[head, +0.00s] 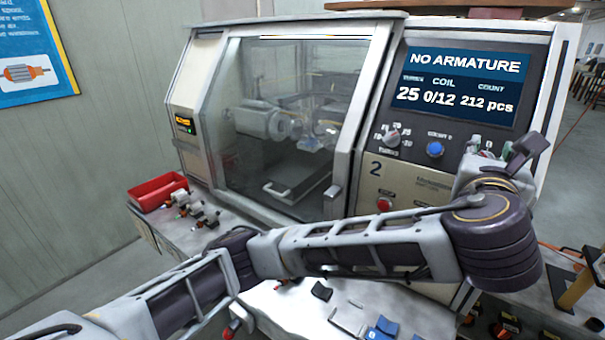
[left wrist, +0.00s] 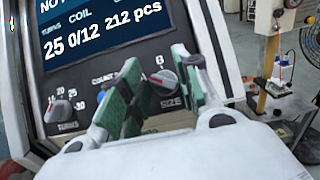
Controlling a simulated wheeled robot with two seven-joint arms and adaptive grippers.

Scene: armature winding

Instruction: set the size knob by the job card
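The size knob (left wrist: 162,82), dark grey with a reddish mark, sits above the SIZE label on the machine's panel. My left gripper (left wrist: 157,88) has its green-padded fingers apart, one on either side of the knob in the left wrist view; I cannot tell whether they touch it. In the head view my left gripper (head: 500,155) is at the panel's right side and largely hides the size knob. The turns knob (head: 391,137) shows left of it. The display (head: 463,84) reads NO ARMATURE, 25, 0/12, 212 pcs. I make out no job card. My right gripper is out of view.
A blue button (head: 434,149) sits between the knobs, with a red button (head: 384,204) below. The winding machine's glass door (head: 285,120) is shut. A red bin (head: 157,191) stands at left. Blue pieces (head: 382,327) lie in front, beneath my left arm.

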